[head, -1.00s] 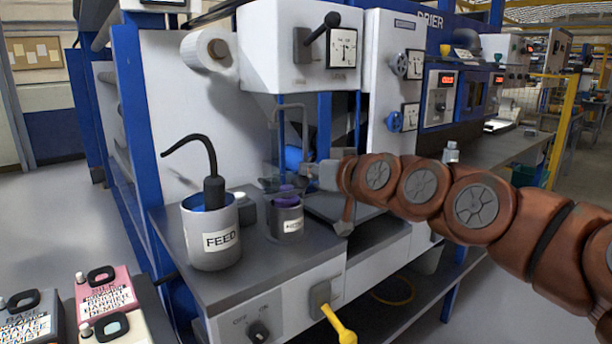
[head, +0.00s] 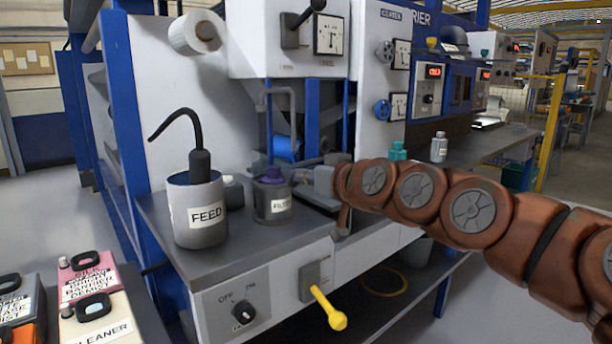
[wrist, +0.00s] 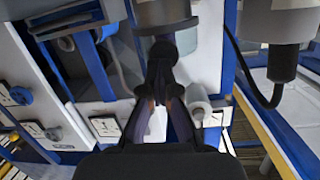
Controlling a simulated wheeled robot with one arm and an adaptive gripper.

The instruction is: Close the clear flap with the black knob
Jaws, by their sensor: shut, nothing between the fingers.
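The clear flap is hard to make out in the bay under the white machine housing, and I cannot tell its angle or pick out its black knob. My gripper (head: 300,182) reaches in from the right in the head view, low in front of this bay. It is close to the grey filter jar (head: 272,199) with the purple cap. In the wrist view its dark fingers (wrist: 162,55) come together at the tips with nothing visible held. The grey jar (wrist: 165,14) shows just beyond the tips there. I cannot tell whether the fingers touch anything.
The FEED can (head: 198,222) with a black hose stands left of the jar on the grey counter. A yellow-handled lever (head: 330,309) juts from the counter front. A paper roll (head: 197,32) hangs upper left. Labelled containers (head: 88,276) stand at lower left.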

